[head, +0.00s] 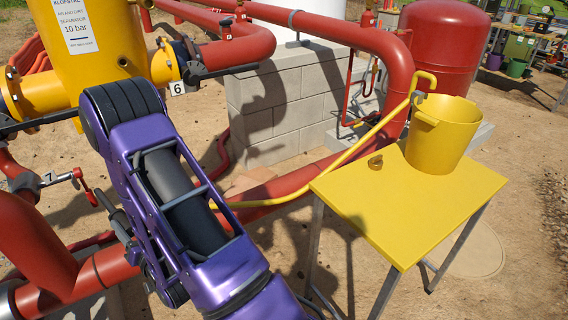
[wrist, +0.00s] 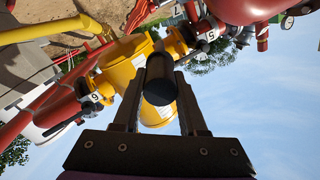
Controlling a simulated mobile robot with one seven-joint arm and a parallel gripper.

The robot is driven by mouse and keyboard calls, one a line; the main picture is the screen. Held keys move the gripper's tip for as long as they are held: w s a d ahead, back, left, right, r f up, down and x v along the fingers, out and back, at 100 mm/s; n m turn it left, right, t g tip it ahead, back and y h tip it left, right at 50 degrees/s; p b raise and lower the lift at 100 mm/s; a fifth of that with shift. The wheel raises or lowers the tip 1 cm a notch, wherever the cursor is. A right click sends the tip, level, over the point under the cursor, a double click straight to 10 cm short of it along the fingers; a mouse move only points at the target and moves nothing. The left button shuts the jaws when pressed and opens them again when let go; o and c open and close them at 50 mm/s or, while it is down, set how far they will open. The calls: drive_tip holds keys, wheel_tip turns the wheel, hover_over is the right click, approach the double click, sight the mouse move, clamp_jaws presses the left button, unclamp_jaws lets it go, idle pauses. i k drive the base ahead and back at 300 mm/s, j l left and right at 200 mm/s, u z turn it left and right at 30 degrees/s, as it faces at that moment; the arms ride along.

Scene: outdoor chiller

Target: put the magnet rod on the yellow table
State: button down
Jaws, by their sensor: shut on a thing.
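The yellow table (head: 390,225) stands at the right in the head view, on grey legs. In the wrist view my gripper (wrist: 160,76) is shut on a dark cylinder, which looks like the magnet rod (wrist: 159,88); it is seen nearly end-on between the two fingers. The yellow separator (wrist: 125,62) lies behind it in that view, and also shows at the top left of the head view (head: 95,55).
On the table stand a yellow bucket (head: 440,140) at the back and a small brass-coloured fitting (head: 375,162) at the back left. The table's front half is clear. Red pipes (head: 300,180) run between arm and table. A yellow pipe (head: 340,160) passes by the table's back-left side.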

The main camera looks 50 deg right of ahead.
sight(424, 198)
drive_tip(key=k+l, duration=0.1)
drive_tip(key=k, duration=0.5)
drive_tip(key=k+l, duration=0.4)
drive_tip(key=k, duration=0.15)
drive_tip(key=k+l, duration=0.2)
drive_tip(key=l, duration=0.2)
drive_tip(key=k+l, duration=0.25)
drive_tip(key=l, duration=0.15)
drive_tip(key=k+l, duration=0.2)
drive_tip(key=l, duration=0.15)
drive_tip(key=k+l, duration=0.1)
drive_tip(key=l, duration=0.25)
drive_tip(key=k+l, duration=0.1)
drive_tip(key=l, duration=0.25)
drive_tip(key=k+l, duration=0.1)
drive_tip(key=l, duration=0.25)
